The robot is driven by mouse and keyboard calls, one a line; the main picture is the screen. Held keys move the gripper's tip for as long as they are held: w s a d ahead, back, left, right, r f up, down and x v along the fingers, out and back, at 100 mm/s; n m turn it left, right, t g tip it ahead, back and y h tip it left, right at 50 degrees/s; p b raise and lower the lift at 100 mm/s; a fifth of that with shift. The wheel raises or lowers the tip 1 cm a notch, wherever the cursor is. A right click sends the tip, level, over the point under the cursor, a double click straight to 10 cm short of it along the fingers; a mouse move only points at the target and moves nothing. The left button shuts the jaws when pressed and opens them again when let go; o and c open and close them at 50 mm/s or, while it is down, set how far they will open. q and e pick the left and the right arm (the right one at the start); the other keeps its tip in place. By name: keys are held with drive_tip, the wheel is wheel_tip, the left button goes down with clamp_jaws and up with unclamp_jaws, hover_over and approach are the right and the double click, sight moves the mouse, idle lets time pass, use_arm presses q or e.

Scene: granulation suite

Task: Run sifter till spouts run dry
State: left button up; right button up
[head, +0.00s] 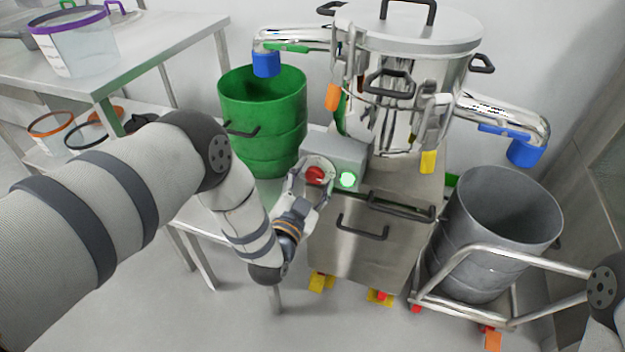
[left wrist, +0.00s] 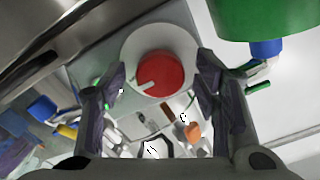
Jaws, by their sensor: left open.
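The steel sifter (head: 408,70) stands on a steel cabinet, with a left spout (head: 290,38) over a green drum (head: 262,110) and a right spout (head: 500,115) over a grey drum (head: 500,220). Both spouts end in blue cuffs. A control box (head: 345,155) on the front carries a red knob (head: 317,175) and a lit green button (head: 348,179). My left gripper (head: 312,186) is open around the red knob; in the left wrist view the knob (left wrist: 160,73) sits between and beyond the fingers, with a pale mark line. Contact cannot be told. My right gripper is out of view.
The grey drum stands in a tubular wheeled frame (head: 530,258) at the right. A steel table (head: 140,50) at the left holds a clear tub with a purple rim (head: 80,45). Yellow casters (head: 320,283) stand under the cabinet. Floor in front is clear.

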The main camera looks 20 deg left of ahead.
use_arm(q)
drive_tip(key=c, duration=1.1)
drive_tip(key=shift+c, duration=0.2)
drive_tip(key=n, duration=0.9)
drive_tip(key=shift+n, duration=0.3)
drive_tip(key=n, duration=0.4)
drive_tip(key=shift+n+b, duration=0.35)
drive_tip(key=shift+n, duration=1.75)
